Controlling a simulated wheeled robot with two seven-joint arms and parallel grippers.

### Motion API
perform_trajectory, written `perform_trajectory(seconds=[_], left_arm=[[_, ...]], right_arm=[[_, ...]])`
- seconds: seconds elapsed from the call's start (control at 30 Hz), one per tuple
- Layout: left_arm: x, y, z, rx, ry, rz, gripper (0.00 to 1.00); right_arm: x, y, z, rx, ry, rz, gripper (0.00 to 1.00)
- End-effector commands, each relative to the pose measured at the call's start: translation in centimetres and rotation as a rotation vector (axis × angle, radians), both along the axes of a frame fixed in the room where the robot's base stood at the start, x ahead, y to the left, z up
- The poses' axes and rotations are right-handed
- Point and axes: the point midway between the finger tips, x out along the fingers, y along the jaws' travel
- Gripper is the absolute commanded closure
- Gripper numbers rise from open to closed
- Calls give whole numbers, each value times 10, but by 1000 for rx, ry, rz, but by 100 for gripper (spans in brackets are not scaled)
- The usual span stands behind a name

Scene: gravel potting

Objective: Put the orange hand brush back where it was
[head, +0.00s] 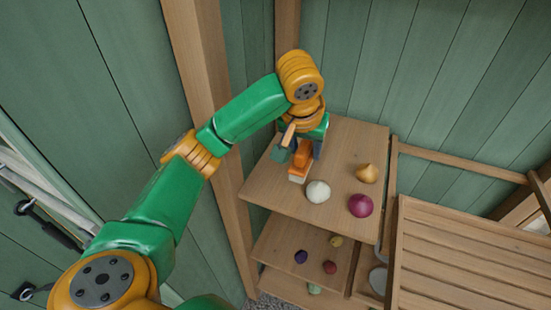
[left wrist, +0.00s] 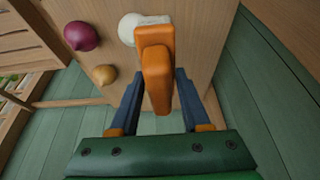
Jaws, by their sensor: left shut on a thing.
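The orange hand brush (head: 302,158) is in my left gripper (head: 300,149), over the left part of the top wooden shelf (head: 270,187). Its pale bristles point down toward the board. I cannot tell whether they touch it. In the left wrist view the orange brush handle (left wrist: 157,75) lies between the two dark fingers of my left gripper (left wrist: 157,100), which is shut on it. The brush partly covers a white bulb behind it there. My right gripper is in neither view.
On the top shelf, a white bulb (head: 318,191) is right beside the brush, with a purple onion (head: 360,205) and a yellow onion (head: 367,173) further right. Lower shelves hold several small vegetables. A wooden post (head: 205,80) stands left, and a slatted bench (head: 470,250) right.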

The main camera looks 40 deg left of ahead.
Motion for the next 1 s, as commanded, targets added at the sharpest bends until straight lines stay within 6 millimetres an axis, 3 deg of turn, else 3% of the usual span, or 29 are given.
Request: perform_trajectory(seconds=[0.1, 0.2, 0.47, 0.63, 0.97, 1.0], left_arm=[[15, 35, -23, -9, 8, 7, 100], [24, 54, -54, -7, 8, 2, 100], [36, 85, -78, 1, 6, 2, 100], [36, 83, -105, 0, 3, -2, 100], [37, 83, -111, 0, 1, -2, 100], [37, 83, -112, 0, 1, -2, 48]], right_arm=[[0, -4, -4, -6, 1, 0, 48], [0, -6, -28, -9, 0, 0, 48], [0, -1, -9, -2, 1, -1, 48], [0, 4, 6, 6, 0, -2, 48], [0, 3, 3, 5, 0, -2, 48], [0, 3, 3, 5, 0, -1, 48]])
